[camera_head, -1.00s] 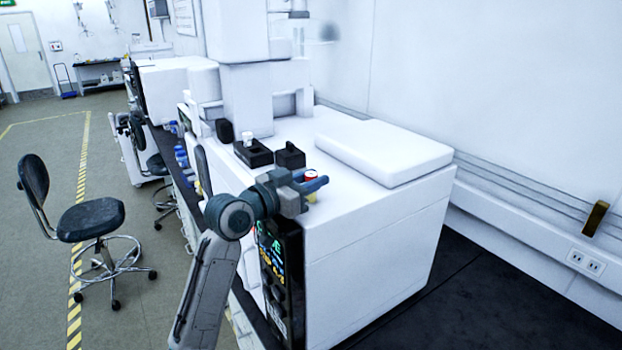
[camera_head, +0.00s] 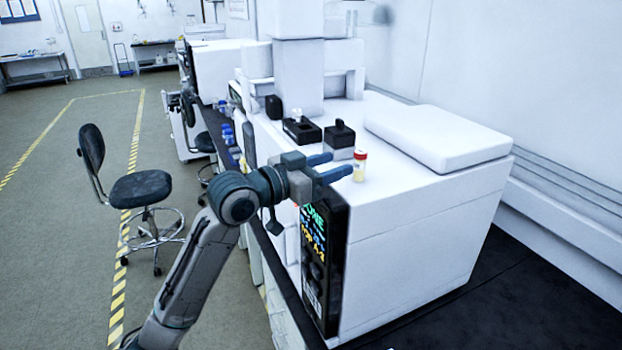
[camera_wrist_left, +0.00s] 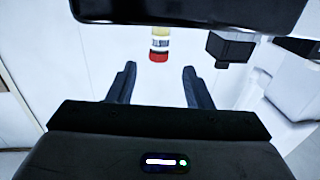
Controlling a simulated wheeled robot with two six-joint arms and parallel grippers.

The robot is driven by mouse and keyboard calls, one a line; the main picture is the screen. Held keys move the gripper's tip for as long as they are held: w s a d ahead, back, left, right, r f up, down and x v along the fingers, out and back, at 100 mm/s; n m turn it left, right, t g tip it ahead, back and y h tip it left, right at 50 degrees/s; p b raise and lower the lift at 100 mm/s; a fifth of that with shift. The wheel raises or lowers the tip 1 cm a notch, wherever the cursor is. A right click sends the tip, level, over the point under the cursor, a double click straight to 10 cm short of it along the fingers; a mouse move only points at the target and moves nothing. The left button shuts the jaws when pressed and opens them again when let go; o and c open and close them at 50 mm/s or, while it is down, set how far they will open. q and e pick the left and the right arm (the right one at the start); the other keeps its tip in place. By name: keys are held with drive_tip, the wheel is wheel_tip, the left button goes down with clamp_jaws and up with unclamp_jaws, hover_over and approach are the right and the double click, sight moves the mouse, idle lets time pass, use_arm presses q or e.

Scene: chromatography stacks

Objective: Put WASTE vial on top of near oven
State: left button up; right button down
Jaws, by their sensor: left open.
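The vial (camera_head: 360,167), with a red cap and yellowish contents, stands upright on top of the near oven (camera_head: 415,215), close to its front edge. Any label on it is too small to read. My left gripper (camera_head: 338,166) is open just to the left of the vial, its fingers pointing toward it and apart from it. In the left wrist view the vial (camera_wrist_left: 159,44) shows beyond the gap between the open fingertips (camera_wrist_left: 160,72), its red cap toward the gripper. My right gripper is not in view.
A black block with a knob (camera_head: 340,136) and a black holder with a white-capped vial (camera_head: 301,129) stand behind the vial on the oven. A raised white lid (camera_head: 438,138) lies to the right. A chair (camera_head: 141,190) stands on the floor at left.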

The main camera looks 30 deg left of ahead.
use_arm(q)
drive_tip(key=shift+b+v, duration=0.65)
drive_tip(key=shift+v, duration=1.55)
drive_tip(key=shift+d, duration=0.1)
